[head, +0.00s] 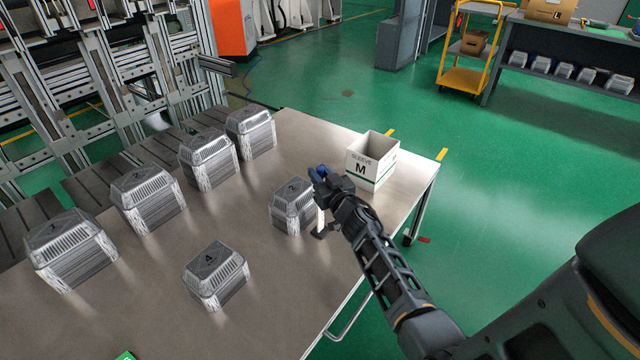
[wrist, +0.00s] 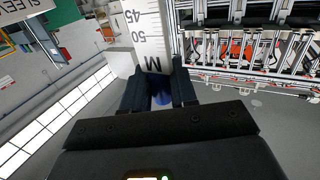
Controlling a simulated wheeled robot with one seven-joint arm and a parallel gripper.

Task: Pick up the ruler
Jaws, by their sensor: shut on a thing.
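My gripper (head: 326,186) is above the right part of the metal table, between the stack marked 2 and the white box. In the wrist view its fingers (wrist: 158,84) are closed on the ruler (wrist: 150,32), a pale strip with dark tick marks and the numbers 45 and 50. The ruler runs away from the fingers to the top of that view, where its far end is cut off. In the head view a narrow white strip, likely the ruler (head: 320,217), shows below the fingers. Whether its lower end touches the table is unclear.
Several stacks of foil trays stand on the table (head: 290,325); the stack marked 2 (head: 290,208) is close on the left of my gripper. A white box (head: 372,162) labelled SLEEVE M stands just behind it.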

